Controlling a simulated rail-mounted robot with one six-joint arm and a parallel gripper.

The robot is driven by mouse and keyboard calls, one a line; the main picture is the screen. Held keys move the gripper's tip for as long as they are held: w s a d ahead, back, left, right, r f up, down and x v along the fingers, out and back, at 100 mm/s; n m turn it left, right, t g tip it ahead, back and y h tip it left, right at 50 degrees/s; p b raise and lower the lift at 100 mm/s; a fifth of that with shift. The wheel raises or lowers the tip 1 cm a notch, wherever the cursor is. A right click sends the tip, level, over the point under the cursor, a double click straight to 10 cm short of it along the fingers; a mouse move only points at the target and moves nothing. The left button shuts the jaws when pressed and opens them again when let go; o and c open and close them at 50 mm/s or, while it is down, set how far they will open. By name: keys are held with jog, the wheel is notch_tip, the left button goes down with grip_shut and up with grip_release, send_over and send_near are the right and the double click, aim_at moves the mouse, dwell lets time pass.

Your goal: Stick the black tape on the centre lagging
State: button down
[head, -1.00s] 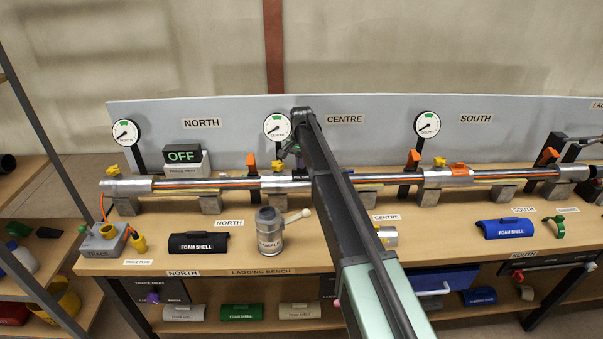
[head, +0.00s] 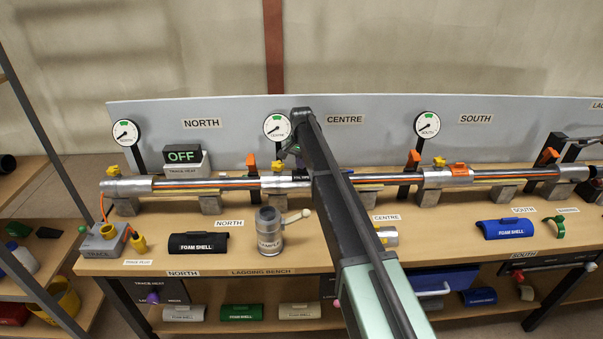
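The pipe (head: 222,184) runs left to right along the bench. I cannot make out the black tape.
A blue foam shell (head: 507,228) and a green ring (head: 557,227) are at the right. Gauges (head: 277,127) and orange-handled valves (head: 251,162) stand along the pipe.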

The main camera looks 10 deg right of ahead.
dwell(0.9)
notch_tip(320, 180, up, 7)
jog(key=p, duration=0.7)
notch_tip(320, 180, up, 11)
jog(key=p, duration=1.1)
jog(key=shift+f, duration=0.15)
